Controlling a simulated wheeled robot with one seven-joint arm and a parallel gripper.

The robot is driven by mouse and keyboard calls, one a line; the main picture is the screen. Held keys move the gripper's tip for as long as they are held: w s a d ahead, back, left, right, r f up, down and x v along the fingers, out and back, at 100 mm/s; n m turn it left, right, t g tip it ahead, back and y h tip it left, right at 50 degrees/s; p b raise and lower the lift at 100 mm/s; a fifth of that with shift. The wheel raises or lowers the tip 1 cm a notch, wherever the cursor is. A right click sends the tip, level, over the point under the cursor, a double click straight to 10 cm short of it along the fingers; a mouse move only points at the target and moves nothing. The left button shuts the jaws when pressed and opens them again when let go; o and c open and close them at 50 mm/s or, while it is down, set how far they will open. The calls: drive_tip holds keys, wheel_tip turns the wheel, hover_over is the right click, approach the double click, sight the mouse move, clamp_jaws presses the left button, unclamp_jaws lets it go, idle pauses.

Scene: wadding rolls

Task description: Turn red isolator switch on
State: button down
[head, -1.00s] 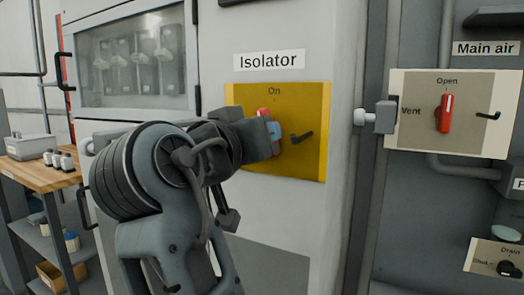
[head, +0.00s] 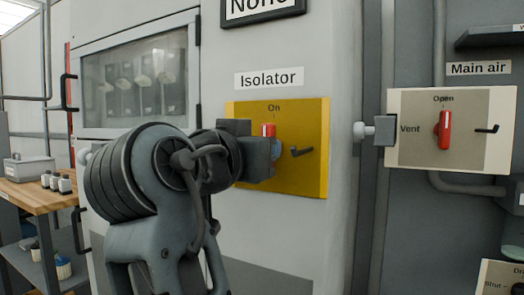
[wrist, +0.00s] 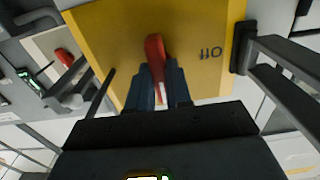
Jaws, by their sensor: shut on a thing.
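The yellow isolator panel (head: 310,179) is on the grey cabinet, with "On" marked at its top centre. Its red switch handle (head: 268,130) stands about upright below that mark in the head view. My gripper (head: 270,148) is at the handle, its body covering the panel's left part. In the wrist view, the red handle (wrist: 154,46) sits between the two fingers of my gripper (wrist: 159,72), which are shut on it. The "Off" label (wrist: 210,53) shows upside down to the right. The handle's lower part is hidden by the gripper.
A small black lever (head: 302,151) is on the panel's right side. The main air panel (head: 495,165) with its own red handle (head: 444,130) is further right, near a grey bracket (head: 385,131). A wooden bench (head: 35,195) is at the left.

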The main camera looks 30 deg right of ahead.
drive_tip(key=shift+f, duration=0.1)
drive_tip(key=c, duration=1)
unclamp_jaws()
drive_tip(key=shift+c, duration=0.2)
drive_tip(key=v, duration=0.8)
drive_tip(key=shift+p, duration=0.3)
